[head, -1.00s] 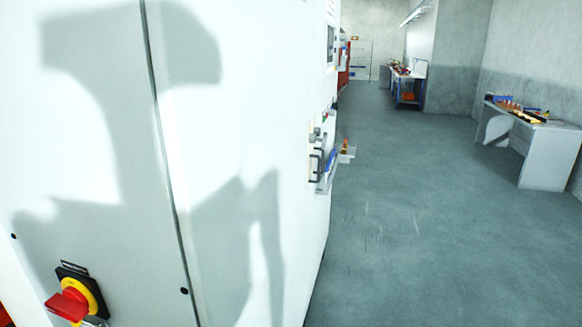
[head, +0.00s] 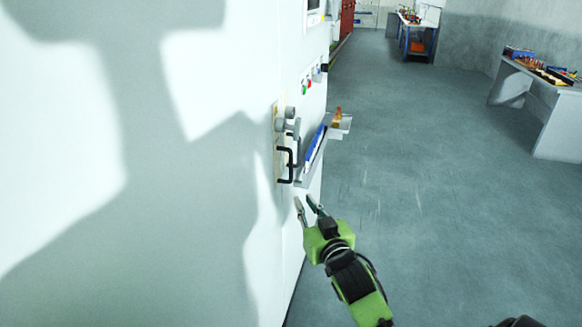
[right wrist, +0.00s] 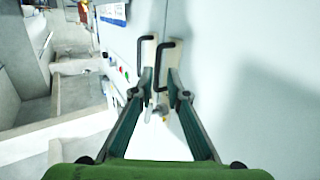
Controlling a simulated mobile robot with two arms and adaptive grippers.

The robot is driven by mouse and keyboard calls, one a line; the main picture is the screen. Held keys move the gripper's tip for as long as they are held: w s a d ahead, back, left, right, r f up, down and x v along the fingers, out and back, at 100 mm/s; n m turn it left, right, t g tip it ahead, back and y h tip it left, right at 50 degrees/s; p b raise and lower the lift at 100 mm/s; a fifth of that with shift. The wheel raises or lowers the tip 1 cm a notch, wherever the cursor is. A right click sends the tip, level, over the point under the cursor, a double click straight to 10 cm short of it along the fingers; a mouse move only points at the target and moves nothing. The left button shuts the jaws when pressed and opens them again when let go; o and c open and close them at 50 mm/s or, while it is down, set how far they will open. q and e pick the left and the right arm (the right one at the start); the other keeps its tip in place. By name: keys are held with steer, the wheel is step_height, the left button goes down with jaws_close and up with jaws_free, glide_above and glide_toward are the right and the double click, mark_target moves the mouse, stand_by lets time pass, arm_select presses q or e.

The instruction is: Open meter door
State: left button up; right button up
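A black bar handle (head: 290,166) sits on a narrow cream panel (head: 279,140) on the white cabinet face. I cannot tell for certain that this panel is the meter door. My right gripper (head: 305,199) is open and empty, just below the handle and apart from it. In the right wrist view, its spread fingers (right wrist: 160,75) point toward a black handle (right wrist: 167,42), with nothing between them. A second black handle shape (right wrist: 116,40) shows to its left. My left gripper is not in view.
A ledge (head: 340,122) with a blue item and an orange item juts from the cabinet just right of the handle. Red and green buttons (head: 306,86) sit above. The grey floor (head: 430,200) is clear to the right; a workbench (head: 545,105) stands farther off.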

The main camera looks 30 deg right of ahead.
mark_target(291, 168)
steer(key=shift+t, duration=0.3)
steer(key=w+d+r+p, duration=0.1)
steer(key=w, duration=0.2)
steer(key=w+d+r+p, duration=0.1)
steer(key=w, duration=0.3)
steer(key=w+d+r+p, duration=0.1)
steer(key=w, duration=0.3)
steer(key=shift+w+d+r, duration=0.15)
steer(key=shift+w+r, duration=0.1)
steer(key=shift+r, duration=0.05)
steer(key=shift+w+d, duration=0.2)
steer(key=shift+w, duration=0.35)
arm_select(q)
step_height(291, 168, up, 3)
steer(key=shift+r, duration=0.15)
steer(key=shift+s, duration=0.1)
arm_select(e)
jaws_close()
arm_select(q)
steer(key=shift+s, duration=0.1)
arm_select(e)
steer(key=shift+f, duration=0.1)
